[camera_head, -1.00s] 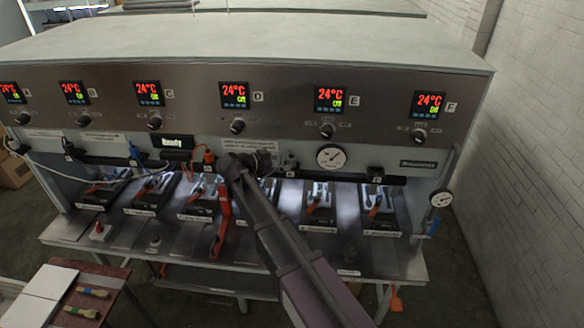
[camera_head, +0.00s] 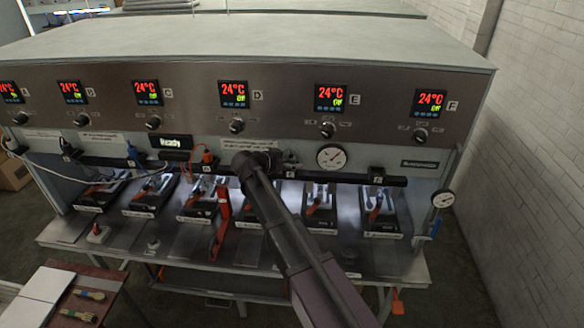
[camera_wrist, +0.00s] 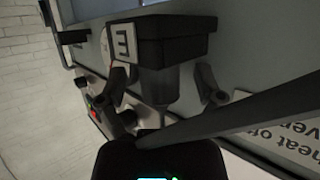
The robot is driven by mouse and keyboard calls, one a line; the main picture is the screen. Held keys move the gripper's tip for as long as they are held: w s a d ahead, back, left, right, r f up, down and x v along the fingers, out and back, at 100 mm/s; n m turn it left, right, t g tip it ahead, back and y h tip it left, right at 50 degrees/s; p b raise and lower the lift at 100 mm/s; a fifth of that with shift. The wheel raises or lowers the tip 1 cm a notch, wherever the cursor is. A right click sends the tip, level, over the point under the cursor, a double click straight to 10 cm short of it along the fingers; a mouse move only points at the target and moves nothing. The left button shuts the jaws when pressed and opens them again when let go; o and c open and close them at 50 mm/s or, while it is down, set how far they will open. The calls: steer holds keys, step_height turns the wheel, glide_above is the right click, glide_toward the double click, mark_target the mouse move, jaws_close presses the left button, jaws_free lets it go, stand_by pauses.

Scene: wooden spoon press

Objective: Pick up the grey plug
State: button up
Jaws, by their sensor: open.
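The grey plug (camera_wrist: 158,88) stands at a black block marked E (camera_wrist: 178,38) in the wrist view. In the head view a small grey shape, likely the same plug (camera_head: 290,158), sits just above the black rail near the E label. My gripper (camera_wrist: 165,88) is open in the wrist view, with one finger on each side of the plug. I cannot tell whether the fingers touch it. In the head view my arm's end is just left of the plug, and its fingers are hard to make out.
A blue plug (camera_head: 131,152) and an orange plug (camera_head: 207,156) stand along the black rail (camera_head: 340,177) to the left. A round gauge (camera_head: 331,157) is close on the right. A thick dark cable (camera_wrist: 255,105) crosses the wrist view. A red lever (camera_head: 221,222) stands below.

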mark_target(291, 155)
stand_by(0.3)
jaws_close()
steer(key=shift+r, duration=0.15)
stand_by(0.3)
step_height(291, 155, up, 4)
steer(key=p, duration=0.4)
steer(key=shift+f, duration=0.2)
steer(key=s+a, duration=0.2)
steer(key=s, duration=0.5)
steer(key=s+a+r+p, duration=0.1)
steer(key=s+a, duration=0.2)
steer(key=s, duration=0.5)
steer(key=shift+a, duration=0.25)
